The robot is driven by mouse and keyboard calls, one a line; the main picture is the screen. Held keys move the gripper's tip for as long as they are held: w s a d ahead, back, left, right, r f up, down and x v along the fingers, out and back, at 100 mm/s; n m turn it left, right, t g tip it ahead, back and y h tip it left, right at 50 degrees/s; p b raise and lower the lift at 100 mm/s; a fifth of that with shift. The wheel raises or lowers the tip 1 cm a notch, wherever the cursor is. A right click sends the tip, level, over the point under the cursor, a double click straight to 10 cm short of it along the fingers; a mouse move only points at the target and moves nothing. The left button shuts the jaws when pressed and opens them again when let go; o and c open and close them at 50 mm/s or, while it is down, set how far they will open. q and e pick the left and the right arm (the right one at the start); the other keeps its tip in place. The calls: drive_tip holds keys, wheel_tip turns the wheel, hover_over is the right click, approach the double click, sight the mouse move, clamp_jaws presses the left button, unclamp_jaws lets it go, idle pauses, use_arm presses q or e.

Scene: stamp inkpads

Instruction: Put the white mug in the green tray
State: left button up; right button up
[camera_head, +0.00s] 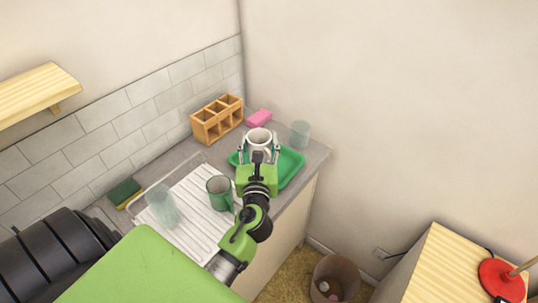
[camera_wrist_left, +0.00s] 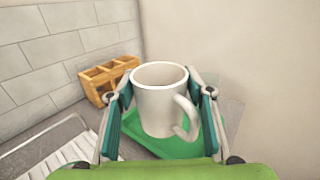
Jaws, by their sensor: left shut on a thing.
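The white mug (camera_head: 259,138) is upright between the fingers of my left gripper (camera_head: 258,152), which is shut on it. In the left wrist view the mug (camera_wrist_left: 160,98) fills the gap between the fingers of the left gripper (camera_wrist_left: 164,110), with its handle to the right. The green tray (camera_head: 291,168) lies on the counter beneath the gripper and mug. The tray also shows behind and below the mug in the left wrist view (camera_wrist_left: 135,148). I cannot tell whether the mug's base touches the tray. My right gripper is not in view.
A wooden divided box (camera_head: 217,120), a pink sponge (camera_head: 259,118) and a clear glass (camera_head: 300,134) stand around the tray. A green mug (camera_head: 219,190) and another glass (camera_head: 162,206) are on the white drainboard (camera_head: 196,226). A green-yellow sponge (camera_head: 125,192) lies farther left.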

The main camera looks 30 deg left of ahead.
sight(265, 142)
use_arm(q)
drive_tip(key=w+f+b, duration=0.1)
drive_tip(key=w+a+f+b, duration=0.1)
drive_tip(key=w+f+b, duration=0.1)
drive_tip(key=w+a+f+b, duration=0.1)
drive_tip(key=w+f+b, duration=0.1)
drive_tip(key=shift+w+f, duration=0.15)
drive_tip(key=shift+w, duration=0.05)
drive_tip(key=f+b, duration=0.1)
drive_tip(key=b, duration=0.1)
drive_tip(key=w+f+b, duration=0.1)
drive_tip(key=f+b, duration=0.1)
drive_tip(key=w+f+b, duration=0.1)
drive_tip(key=f+b, duration=0.1)
drive_tip(key=shift+a, duration=0.25)
drive_tip(key=shift+r, duration=0.1)
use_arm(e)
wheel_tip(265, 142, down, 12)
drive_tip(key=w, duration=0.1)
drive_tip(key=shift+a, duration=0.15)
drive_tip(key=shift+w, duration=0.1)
